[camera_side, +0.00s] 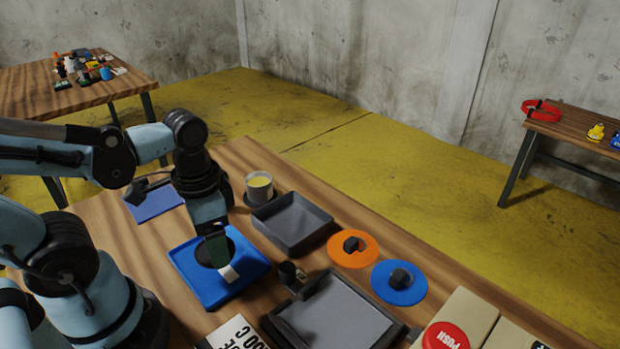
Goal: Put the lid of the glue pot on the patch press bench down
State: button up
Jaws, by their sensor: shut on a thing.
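The glue pot appears to be the grey round pot (259,188) at the back of the bench. It stands upright and open, with a yellow filling showing. My gripper (217,247) points down over a blue tray (187,268), left of and nearer than the pot. It is shut on a dark thing with a green tint, low over the tray and partly hidden by the gripper. A dark round patch or disc (203,252) shows behind the fingers; I cannot tell whether it is the lid. A small white piece (228,273) lies in the tray beside it.
A grey tray (318,238) stands right of the pot. Orange (366,257) and blue (411,292) discs with black knobs lie further right.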

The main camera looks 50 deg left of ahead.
jog(key=a+f, duration=0.1)
jog(key=w+a+f, duration=0.1)
jog(key=a, duration=0.1)
jog(key=shift+w+a+f, duration=0.1)
jog(key=shift+w+a, duration=0.05)
jog(key=shift+a, duration=0.1)
jog(key=shift+f, duration=2.05)
jog(key=shift+f, duration=0.15)
jog(key=o, duration=1)
